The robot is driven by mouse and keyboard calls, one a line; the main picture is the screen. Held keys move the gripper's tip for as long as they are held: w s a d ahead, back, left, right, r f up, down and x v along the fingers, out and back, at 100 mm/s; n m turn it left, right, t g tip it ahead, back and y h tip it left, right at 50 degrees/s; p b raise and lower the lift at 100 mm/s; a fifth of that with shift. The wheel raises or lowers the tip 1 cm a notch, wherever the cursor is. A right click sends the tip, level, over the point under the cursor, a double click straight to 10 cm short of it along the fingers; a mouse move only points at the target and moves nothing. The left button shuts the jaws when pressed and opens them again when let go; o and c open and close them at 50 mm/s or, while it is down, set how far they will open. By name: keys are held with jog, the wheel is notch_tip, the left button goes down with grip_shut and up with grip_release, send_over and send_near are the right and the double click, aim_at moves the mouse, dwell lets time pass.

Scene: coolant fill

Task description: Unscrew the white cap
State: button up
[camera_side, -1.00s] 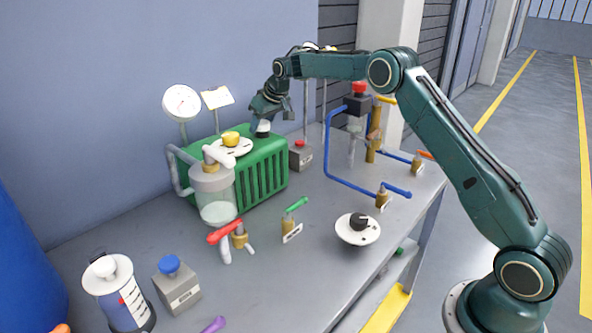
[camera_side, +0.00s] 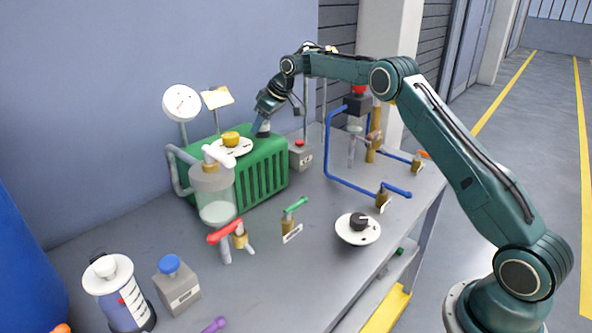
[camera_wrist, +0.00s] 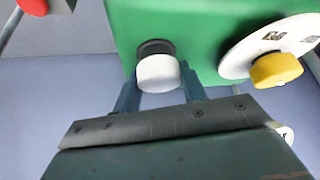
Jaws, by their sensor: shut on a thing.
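The white cap (camera_wrist: 158,73) sits on a dark neck on top of the green ribbed box (camera_wrist: 190,30). My gripper (camera_wrist: 160,82) has one finger on each side of the cap and is shut on it. In the side view my gripper (camera_side: 263,124) reaches down to the top of the green box (camera_side: 263,173), near its back right end. The fingers mostly hide the cap there. I cannot tell how far the cap is turned.
A yellow knob on a white disc (camera_side: 231,146) is close beside the cap. A gauge (camera_side: 182,103) and a small sign (camera_side: 218,98) stand behind the box. A clear jar (camera_side: 213,195) stands at its front left. Blue pipes (camera_side: 337,178) are to the right.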

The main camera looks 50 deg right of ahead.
jog(key=o, duration=1.1)
jog(key=shift+r, duration=0.1)
jog(key=v, duration=1.3)
jog(key=shift+s+r, duration=0.15)
jog(key=shift+r, duration=0.15)
jog(key=shift+d, duration=0.15)
